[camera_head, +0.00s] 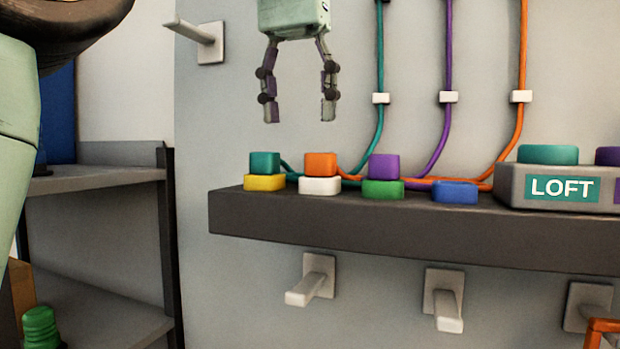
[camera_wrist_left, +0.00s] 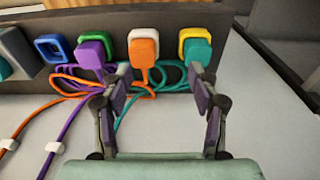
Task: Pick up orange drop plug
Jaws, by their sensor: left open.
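The orange drop plug (camera_head: 320,164) sits on a white block (camera_head: 320,186) on the dark shelf. In the left wrist view the orange plug (camera_wrist_left: 143,50) shows with its orange cord, ahead of the fingers and left of the midline between them. My left gripper (camera_head: 298,115) is open and empty, pointing down above the plug and slightly to its left in the head view. Its two fingers also show in the left wrist view (camera_wrist_left: 160,75). They are apart from the plug. My right gripper is not in view.
A teal plug (camera_head: 265,162) on a yellow block and a purple plug (camera_head: 384,166) on a green block flank it closely. A blue block (camera_head: 455,192) and a LOFT unit (camera_head: 560,188) stand right. Cords run up the wall. Pegs (camera_head: 312,280) project below the dark shelf (camera_head: 400,225).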

